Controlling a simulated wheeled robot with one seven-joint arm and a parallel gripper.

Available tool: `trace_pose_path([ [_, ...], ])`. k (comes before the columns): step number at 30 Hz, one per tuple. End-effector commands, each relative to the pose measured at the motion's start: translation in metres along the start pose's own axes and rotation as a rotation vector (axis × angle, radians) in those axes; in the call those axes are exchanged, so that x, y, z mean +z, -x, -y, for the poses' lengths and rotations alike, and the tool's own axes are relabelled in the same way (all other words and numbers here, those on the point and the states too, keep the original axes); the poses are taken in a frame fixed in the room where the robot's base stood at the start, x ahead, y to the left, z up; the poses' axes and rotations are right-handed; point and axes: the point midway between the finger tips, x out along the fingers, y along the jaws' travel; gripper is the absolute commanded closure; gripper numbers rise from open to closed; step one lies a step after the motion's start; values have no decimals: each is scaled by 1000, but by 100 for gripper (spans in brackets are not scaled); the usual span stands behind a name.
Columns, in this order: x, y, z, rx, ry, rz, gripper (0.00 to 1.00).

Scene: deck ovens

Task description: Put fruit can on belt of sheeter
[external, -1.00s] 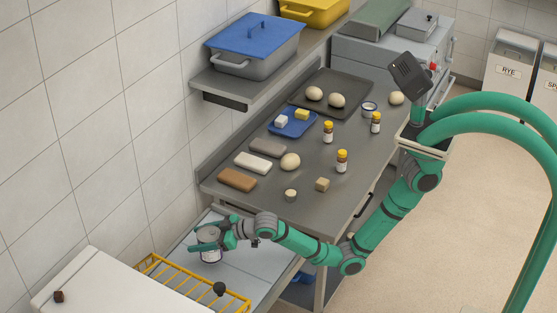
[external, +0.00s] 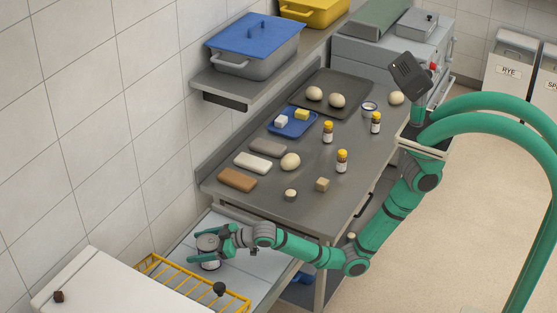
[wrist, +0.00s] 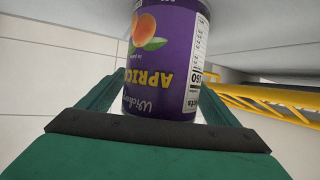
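The fruit can (external: 208,252), purple with an apricot picture and a grey lid, stands upright on the pale belt (external: 262,262) of the sheeter at the lower left. My gripper (external: 200,247) is level with it, its green fingers spread on either side of the can. In the wrist view the can (wrist: 165,65) fills the middle between the fingers, and a gap shows beside the left finger. The right finger is partly hidden by the can. The can's label appears upside down there.
A yellow wire guard (external: 165,272) and a white housing (external: 110,285) are close to the can. The steel table (external: 260,200) behind holds dough pieces, bottles, a blue tray (external: 285,130) and a dark tray (external: 355,85).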

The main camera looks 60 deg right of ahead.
Motion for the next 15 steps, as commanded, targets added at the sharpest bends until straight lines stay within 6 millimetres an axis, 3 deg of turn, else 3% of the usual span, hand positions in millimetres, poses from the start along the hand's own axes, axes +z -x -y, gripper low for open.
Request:
trace_pose_path([
  [9,-4,2,0,0,-1,-2,16],
  [15,-4,29,0,-1,0,-2,16],
])
